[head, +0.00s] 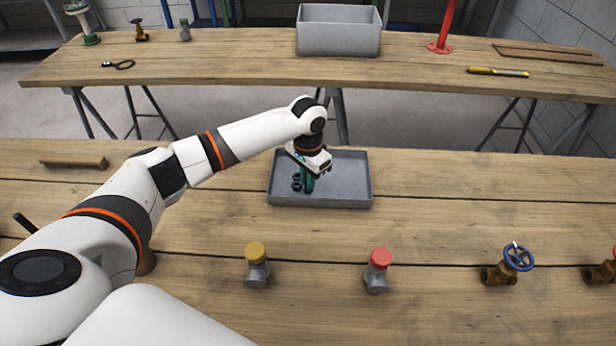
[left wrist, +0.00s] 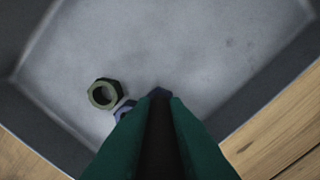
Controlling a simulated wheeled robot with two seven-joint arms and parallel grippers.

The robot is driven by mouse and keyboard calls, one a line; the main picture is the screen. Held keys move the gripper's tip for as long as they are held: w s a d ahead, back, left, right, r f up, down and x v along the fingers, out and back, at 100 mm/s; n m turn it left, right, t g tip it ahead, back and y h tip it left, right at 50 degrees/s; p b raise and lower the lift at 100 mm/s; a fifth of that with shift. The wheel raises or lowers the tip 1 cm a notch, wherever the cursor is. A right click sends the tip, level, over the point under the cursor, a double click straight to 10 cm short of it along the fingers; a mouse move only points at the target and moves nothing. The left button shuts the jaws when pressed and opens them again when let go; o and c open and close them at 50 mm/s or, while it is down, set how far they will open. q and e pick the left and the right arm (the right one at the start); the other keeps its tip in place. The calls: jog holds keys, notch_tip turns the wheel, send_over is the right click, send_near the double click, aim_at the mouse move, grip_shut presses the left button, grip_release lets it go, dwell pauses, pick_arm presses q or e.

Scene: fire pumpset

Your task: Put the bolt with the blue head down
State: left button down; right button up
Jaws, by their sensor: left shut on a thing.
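My left gripper (head: 307,186) reaches down into the grey tray (head: 345,200) on the near table. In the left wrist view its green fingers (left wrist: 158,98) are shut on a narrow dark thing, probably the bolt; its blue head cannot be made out. An olive nut (left wrist: 104,94) lies on the tray floor left of the fingers. A small blue piece (left wrist: 124,109) beside the nut is partly hidden by the left finger, and I cannot tell whether it is a nut or a bolt head. My right gripper is out of view.
On the near table, a yellow-capped fitting (head: 256,266), a red-capped fitting (head: 378,271) and a blue-wheeled valve (head: 509,264) stand in front of the tray. A wooden block (head: 74,162) lies at left. A deep grey bin (head: 339,40) stands on the far table. The tray's right half is clear.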

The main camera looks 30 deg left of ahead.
pick_arm(q)
jog(key=c, duration=1.9)
grip_release()
jog(key=shift+f, duration=0.1)
jog(key=o, duration=0.5)
jog(key=shift+c, duration=0.2)
notch_tip(320, 180, up, 12)
jog(key=shift+r+b, duration=0.2)
jog(key=shift+b, duration=0.1)
